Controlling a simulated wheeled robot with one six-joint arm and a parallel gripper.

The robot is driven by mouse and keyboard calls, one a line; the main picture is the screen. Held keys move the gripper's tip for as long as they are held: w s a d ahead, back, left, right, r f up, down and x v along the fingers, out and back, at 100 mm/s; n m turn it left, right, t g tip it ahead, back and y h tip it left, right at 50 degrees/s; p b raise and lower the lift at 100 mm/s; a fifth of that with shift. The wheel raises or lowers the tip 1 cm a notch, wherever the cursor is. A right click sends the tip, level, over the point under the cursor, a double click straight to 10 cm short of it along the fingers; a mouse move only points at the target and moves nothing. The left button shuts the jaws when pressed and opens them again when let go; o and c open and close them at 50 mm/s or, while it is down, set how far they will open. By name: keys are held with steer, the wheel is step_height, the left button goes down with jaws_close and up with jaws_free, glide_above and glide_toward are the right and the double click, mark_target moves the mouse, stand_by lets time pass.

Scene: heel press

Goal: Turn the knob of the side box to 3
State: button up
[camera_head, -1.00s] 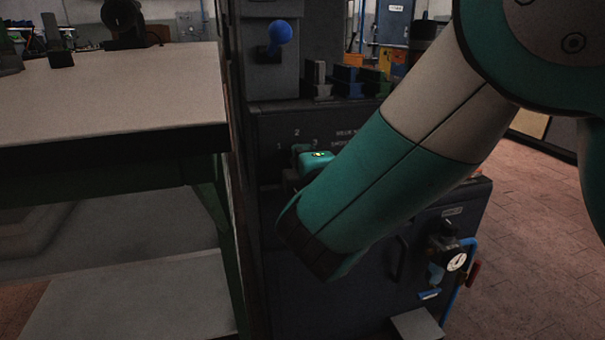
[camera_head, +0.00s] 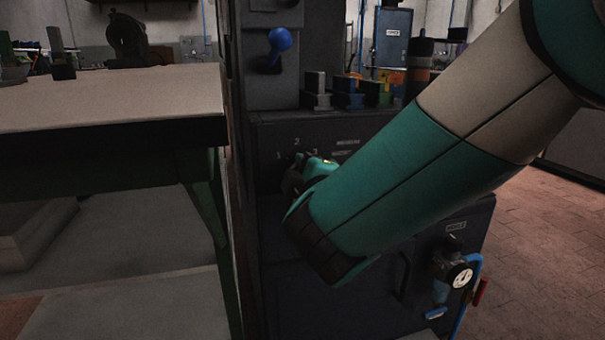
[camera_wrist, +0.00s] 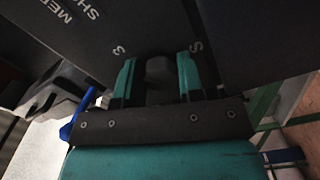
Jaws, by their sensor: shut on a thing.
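The side box (camera_head: 325,128) is a dark cabinet front with the numbers 1, 2 and 3 around its knob, left of centre in the head view. My gripper (camera_wrist: 157,80) is at this face, its two teal fingers shut on the dark knob (camera_wrist: 158,68) in the wrist view. There the printed 3 lies by the left finger and the 2 by the right finger. In the head view my gripper (camera_head: 292,180) and arm hide most of the knob. I cannot tell which number the knob points to.
A workbench (camera_head: 110,108) stands close on the left. A blue ball-ended lever (camera_head: 279,40) is above the box, and coloured blocks (camera_head: 348,90) sit on its top. A pressure gauge (camera_head: 459,276) with blue tubing is at the lower right. Floor is open on the right.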

steer(key=o, duration=0.9)
steer(key=shift+o, duration=0.2)
steer(key=b+v, duration=0.8)
steer(key=v, duration=0.9)
steer(key=shift+s, duration=0.25)
steer(key=shift+d, duration=0.1)
